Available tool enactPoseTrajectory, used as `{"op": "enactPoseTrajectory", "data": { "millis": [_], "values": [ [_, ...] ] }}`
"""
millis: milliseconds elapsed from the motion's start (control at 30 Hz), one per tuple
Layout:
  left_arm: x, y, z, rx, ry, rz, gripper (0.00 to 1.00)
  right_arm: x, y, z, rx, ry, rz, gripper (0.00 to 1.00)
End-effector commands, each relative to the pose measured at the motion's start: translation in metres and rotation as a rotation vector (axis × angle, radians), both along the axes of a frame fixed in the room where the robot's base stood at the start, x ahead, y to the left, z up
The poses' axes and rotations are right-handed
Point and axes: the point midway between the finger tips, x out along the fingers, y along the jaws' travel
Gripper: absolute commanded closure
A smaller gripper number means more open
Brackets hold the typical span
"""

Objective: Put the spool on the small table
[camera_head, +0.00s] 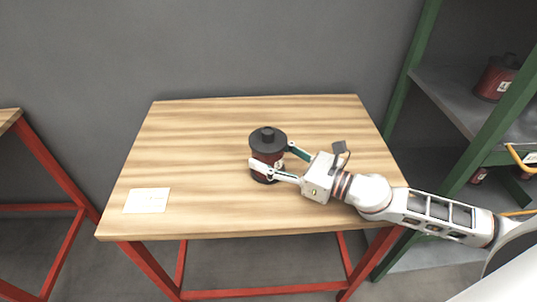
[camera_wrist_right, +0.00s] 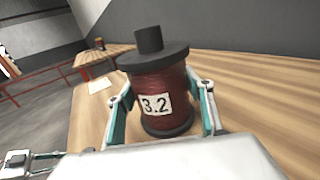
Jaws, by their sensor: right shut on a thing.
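The spool (camera_head: 267,145) is dark red with black flanges and a black knob on top. It is upright at the middle of the small wooden table (camera_head: 200,130) with red legs. In the right wrist view the spool (camera_wrist_right: 160,95) carries a white label reading 3.2. My right gripper (camera_head: 272,168) reaches in from the right and is shut on the spool, one finger on each side. The spool's base appears at or very near the tabletop; I cannot tell if it touches.
A white card (camera_head: 147,200) lies at the table's front left. Another red-legged table (camera_head: 8,118) stands at the far left. A green-framed shelf (camera_head: 455,95) at the right holds another red spool (camera_head: 495,78). The tabletop around the held spool is clear.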

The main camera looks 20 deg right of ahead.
Motion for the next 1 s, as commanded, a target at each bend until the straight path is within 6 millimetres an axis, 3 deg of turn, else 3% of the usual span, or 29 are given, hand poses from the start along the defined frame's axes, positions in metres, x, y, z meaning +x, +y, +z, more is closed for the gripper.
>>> {"op": "enactPoseTrajectory", "data": {
  "millis": [167,200,233,667,1000],
  "values": [
    [-0.002,0.000,-0.005,0.000,0.006,0.000,0.75,0.000,0.000,-0.002,0.001,-0.003,0.000,0.89],
    [-0.001,0.000,-0.004,0.000,0.004,-0.001,0.75,0.000,0.000,-0.003,0.000,0.000,0.000,0.41],
    [-0.001,0.000,-0.003,0.000,0.004,-0.001,0.75,0.000,0.000,-0.002,0.000,0.000,0.000,0.33],
    [0.002,0.000,0.002,0.000,-0.004,-0.002,0.75,0.000,0.000,0.003,-0.001,-0.003,0.000,0.32],
    [-0.007,-0.003,-0.017,-0.004,0.021,-0.006,0.75,-0.028,-0.023,-0.007,0.000,0.009,0.000,0.32]
  ]
}}
